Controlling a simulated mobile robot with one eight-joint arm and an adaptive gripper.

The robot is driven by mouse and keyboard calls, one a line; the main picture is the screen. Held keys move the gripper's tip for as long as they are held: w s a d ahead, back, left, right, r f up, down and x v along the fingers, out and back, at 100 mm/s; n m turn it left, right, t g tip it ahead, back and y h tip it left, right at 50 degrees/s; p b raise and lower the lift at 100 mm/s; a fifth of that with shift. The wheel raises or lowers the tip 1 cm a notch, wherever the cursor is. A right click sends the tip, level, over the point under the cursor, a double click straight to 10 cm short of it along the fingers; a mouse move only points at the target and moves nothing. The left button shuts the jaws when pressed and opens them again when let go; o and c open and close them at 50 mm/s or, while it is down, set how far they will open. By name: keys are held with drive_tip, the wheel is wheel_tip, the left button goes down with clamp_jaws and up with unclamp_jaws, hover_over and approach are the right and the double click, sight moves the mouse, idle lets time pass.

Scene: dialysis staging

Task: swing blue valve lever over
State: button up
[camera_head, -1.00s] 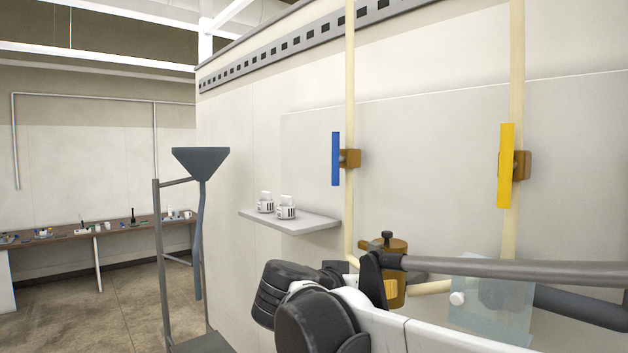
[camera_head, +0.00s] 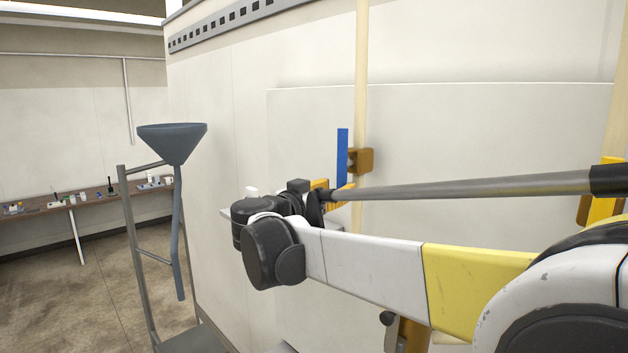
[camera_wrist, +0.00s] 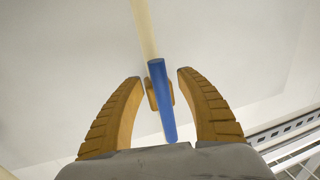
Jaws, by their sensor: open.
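The blue valve lever (camera_head: 342,156) stands upright on its brown valve body (camera_head: 361,161), along a cream vertical pipe (camera_head: 361,60). My gripper (camera_head: 338,190) is at the lever's lower end in the head view. In the wrist view the blue lever (camera_wrist: 161,100) lies between the two open orange fingers of my gripper (camera_wrist: 160,78), with a gap on each side. The brown valve body (camera_wrist: 152,95) shows behind the lever. Whether a finger touches the lever cannot be seen in the head view.
A yellow lever (camera_head: 606,205) on another pipe is at the right, partly behind my arm. A grey funnel (camera_head: 172,142) on a stand is at the left. A small shelf is mostly hidden by my arm. A long bench (camera_head: 90,195) stands far left.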

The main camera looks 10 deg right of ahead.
drive_tip(key=shift+x, duration=1.15)
drive_tip(key=shift+w+d, duration=0.1)
drive_tip(key=shift+d, duration=0.05)
clamp_jaws()
